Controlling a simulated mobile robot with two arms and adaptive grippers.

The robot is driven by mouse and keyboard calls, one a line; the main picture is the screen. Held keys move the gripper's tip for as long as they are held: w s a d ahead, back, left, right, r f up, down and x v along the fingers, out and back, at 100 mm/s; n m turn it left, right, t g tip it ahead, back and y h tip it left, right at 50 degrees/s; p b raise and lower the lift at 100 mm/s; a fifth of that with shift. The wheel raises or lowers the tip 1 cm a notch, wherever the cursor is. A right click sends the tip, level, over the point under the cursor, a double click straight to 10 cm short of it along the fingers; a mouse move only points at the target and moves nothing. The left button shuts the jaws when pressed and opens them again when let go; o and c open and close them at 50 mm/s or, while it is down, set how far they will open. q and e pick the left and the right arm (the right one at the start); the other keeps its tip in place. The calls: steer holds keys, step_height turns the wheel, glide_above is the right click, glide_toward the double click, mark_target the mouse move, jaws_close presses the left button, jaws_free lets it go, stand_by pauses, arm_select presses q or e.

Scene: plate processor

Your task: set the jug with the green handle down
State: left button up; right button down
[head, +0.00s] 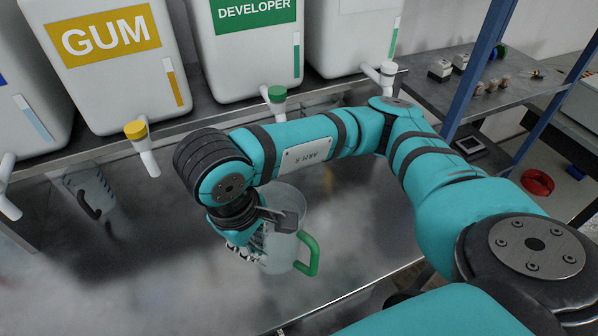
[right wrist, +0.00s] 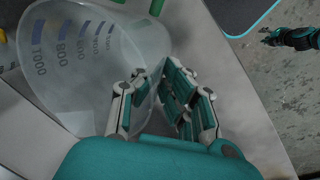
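The clear jug with the green handle (head: 290,200) is at the middle of the head view, over the metal bench, with its green handle on the right. My right gripper (head: 246,246) is at its left side. In the right wrist view, the jug (right wrist: 80,75) shows printed volume marks, and the fingers of my right gripper (right wrist: 154,80) are closed at its wall. Whether the jug's base touches the bench is hidden. My left gripper (right wrist: 272,38) shows small at the upper right of the right wrist view, away from the jug; its finger opening is unclear.
The metal bench (head: 150,270) is clear around the jug. Another clear jug with a dark handle (head: 92,188) stands at the left. White GUM (head: 115,85) and DEVELOPER (head: 245,65) containers with taps line the shelf behind. A blue post (head: 475,70) stands at right.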

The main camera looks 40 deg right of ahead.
mark_target(266, 192)
steer(key=w+d+p, duration=0.1)
steer(key=w+d, duration=0.2)
steer(key=w, duration=0.1)
steer(key=w+d+p, duration=0.2)
steer(key=w+d, duration=0.2)
steer(key=shift+w+d+f, duration=0.1)
steer(key=shift+d+f, duration=0.1)
steer(key=shift+d, duration=0.05)
steer(key=w+d+f+p, duration=0.2)
steer(key=w+f+p, duration=0.1)
steer(key=f, duration=0.1)
steer(key=shift+w+d+f, duration=0.15)
steer(key=shift+d+f, duration=0.05)
steer(key=shift+d, duration=0.2)
arm_select(q)
step_height(266, 192, up, 6)
steer(key=s+a, duration=0.1)
steer(key=shift+s+a, duration=0.3)
steer(key=shift+a, duration=0.1)
arm_select(e)
steer(key=c, duration=1.5)
jaws_free()
arm_select(q)
steer(key=shift+f, duration=0.1)
